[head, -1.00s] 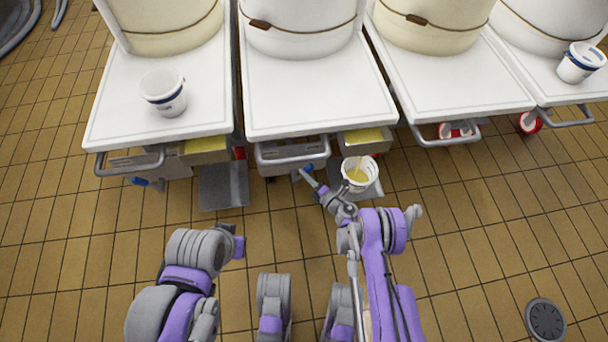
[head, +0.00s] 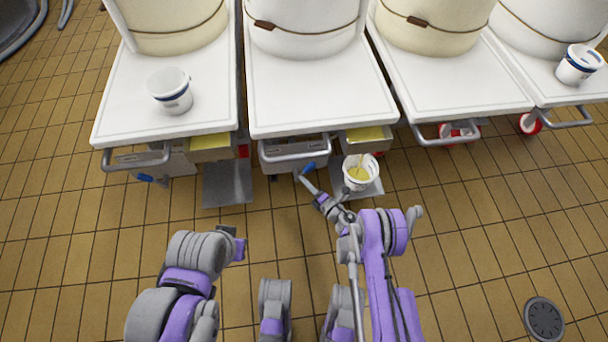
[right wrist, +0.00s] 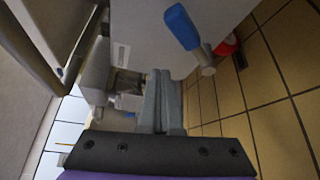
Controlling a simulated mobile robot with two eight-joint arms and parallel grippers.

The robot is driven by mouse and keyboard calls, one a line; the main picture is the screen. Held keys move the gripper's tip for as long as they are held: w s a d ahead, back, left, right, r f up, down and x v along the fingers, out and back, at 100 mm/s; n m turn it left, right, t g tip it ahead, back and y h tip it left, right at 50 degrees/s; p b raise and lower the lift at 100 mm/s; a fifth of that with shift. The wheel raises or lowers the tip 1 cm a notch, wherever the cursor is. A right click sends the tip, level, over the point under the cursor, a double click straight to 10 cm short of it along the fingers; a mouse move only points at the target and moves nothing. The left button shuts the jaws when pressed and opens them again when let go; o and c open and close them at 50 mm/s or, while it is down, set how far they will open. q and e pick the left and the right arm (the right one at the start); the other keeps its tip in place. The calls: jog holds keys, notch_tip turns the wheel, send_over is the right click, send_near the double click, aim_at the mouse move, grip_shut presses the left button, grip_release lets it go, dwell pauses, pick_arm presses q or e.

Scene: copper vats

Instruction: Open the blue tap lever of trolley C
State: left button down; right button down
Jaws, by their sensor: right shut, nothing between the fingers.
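A blue tap lever (head: 309,168) sits under the front of the second trolley from the left (head: 318,103); I cannot read a letter on it. In the right wrist view the lever (right wrist: 183,27) slants on a pale stub, up and right of the fingers. My right gripper (head: 304,178) is shut and empty, its tips close to the lever. Its closed fingers (right wrist: 163,78) show in the right wrist view; contact with the lever is unclear. A white bucket (head: 373,176) with yellow liquid stands right of the gripper, a pale streak above it. My left gripper's fingers are out of sight.
The left trolley has another blue lever (head: 146,178) and a white bucket (head: 171,90) on top. Another bucket (head: 579,65) stands on the far right trolley. Grey trolley handles (head: 296,152) jut forward.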

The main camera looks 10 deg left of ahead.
jog(key=s+d, duration=0.1)
jog(key=s+d+f, duration=0.1)
jog(key=s, duration=0.1)
jog(key=s+d+f, duration=0.1)
jog(key=shift+s+d, duration=0.15)
jog(key=shift+d, duration=0.15)
dwell(0.4)
